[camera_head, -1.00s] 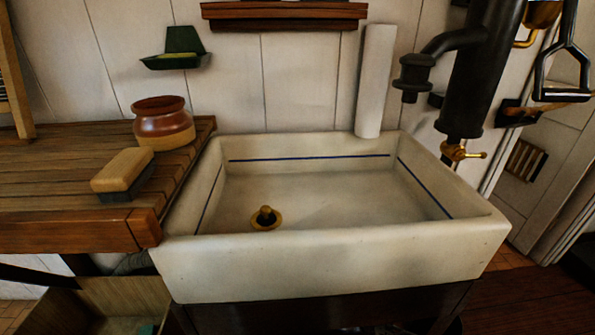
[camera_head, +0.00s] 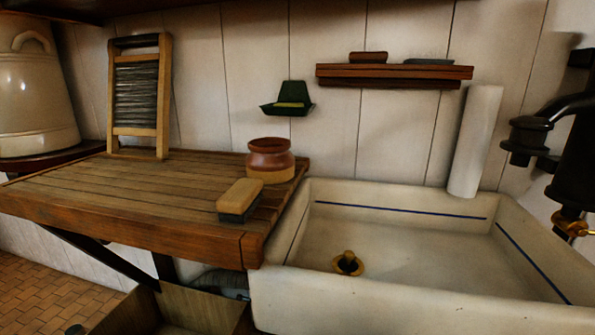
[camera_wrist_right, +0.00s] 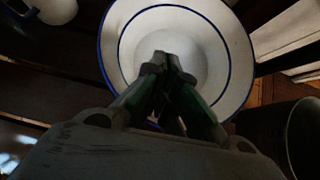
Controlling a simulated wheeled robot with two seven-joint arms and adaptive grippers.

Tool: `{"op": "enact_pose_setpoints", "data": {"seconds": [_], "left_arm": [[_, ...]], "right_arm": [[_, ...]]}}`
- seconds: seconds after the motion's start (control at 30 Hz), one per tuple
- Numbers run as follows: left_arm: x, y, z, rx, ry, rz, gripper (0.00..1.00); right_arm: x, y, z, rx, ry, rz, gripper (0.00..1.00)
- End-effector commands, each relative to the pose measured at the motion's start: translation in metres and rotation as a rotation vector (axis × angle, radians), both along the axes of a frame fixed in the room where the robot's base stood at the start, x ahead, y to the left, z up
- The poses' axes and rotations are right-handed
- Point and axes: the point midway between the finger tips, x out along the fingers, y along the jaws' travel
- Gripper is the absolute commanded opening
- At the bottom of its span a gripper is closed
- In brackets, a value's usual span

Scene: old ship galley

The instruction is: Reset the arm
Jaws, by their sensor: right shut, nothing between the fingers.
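My right gripper (camera_wrist_right: 168,68) shows in the right wrist view. Its fingers, with green sides, are together and hold nothing. Past the fingertips is a white round dish (camera_wrist_right: 122,45) with blue rings; I cannot tell how far it is from the tips. Neither of my arms shows in the head view, and my left gripper is in no view.
The head view shows a wooden counter (camera_head: 120,195) with a brush (camera_head: 240,197), a brown jar (camera_head: 270,160) and a washboard (camera_head: 138,95). A white sink (camera_head: 400,255) stands to the right, below a shelf (camera_head: 395,77). A wooden box (camera_head: 200,305) is below the counter.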

Motion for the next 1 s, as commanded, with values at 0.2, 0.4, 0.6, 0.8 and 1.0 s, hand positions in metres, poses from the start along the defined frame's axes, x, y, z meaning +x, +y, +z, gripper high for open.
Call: {"op": "enact_pose_setpoints", "data": {"seconds": [0.2,0.4,0.6,0.8,1.0], "left_arm": [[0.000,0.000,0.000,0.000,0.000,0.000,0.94],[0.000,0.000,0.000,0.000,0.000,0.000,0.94],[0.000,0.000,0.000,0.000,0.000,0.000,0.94],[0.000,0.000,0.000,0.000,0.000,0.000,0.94],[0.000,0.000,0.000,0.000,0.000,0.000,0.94]], "right_arm": [[0.000,0.000,0.000,0.000,0.000,0.000,0.00],[0.002,0.001,0.001,-0.007,-0.003,0.005,0.00],[0.001,0.008,0.002,0.019,-0.008,-0.020,0.00],[0.000,0.014,0.004,0.042,-0.012,-0.047,0.00],[-0.003,0.028,0.005,0.094,-0.020,-0.098,0.00]]}}
